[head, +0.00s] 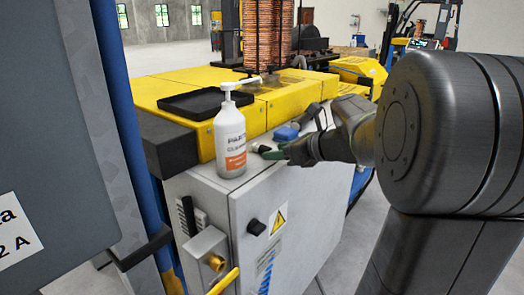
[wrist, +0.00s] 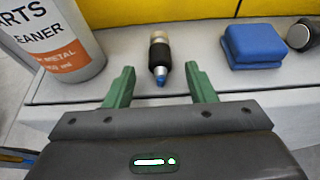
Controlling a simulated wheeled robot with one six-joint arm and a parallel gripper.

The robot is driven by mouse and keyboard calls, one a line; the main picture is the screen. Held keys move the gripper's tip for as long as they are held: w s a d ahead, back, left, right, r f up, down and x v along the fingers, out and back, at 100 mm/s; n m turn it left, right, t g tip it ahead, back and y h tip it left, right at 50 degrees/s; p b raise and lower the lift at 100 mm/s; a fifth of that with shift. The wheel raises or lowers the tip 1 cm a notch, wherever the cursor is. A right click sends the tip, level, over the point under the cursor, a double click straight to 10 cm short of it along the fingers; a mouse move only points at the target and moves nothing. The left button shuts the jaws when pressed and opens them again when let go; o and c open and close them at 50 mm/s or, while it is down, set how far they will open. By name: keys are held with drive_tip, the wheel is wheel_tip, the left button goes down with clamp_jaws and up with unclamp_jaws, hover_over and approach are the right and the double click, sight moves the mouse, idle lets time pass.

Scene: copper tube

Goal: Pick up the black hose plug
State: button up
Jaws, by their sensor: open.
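A small plug with a black middle, a tan end and a blue tip (wrist: 159,52) lies on the grey cabinet top in the wrist view, its blue tip toward me. I take it as the black hose plug. In the head view it shows as a small dark and pale piece (head: 261,148) just left of my gripper. My gripper (wrist: 159,70) has its green fingers spread wide, one on each side of the plug's near end. Nothing is held between them. In the head view my gripper (head: 276,154) is low over the cabinet top, its fingers partly hidden by one another.
A white pump bottle (head: 230,140) stands left of the plug. A blue block (wrist: 252,46) and a dark round piece with a silvery face (wrist: 300,35) lie to its right. The yellow housing (head: 270,105) rises behind, with a black tray (head: 192,113) on it.

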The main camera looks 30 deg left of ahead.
drive_tip(key=shift+x, duration=0.9)
drive_tip(key=shift+c, duration=0.2)
drive_tip(key=c, duration=1)
drive_tip(key=shift+c, duration=0.2)
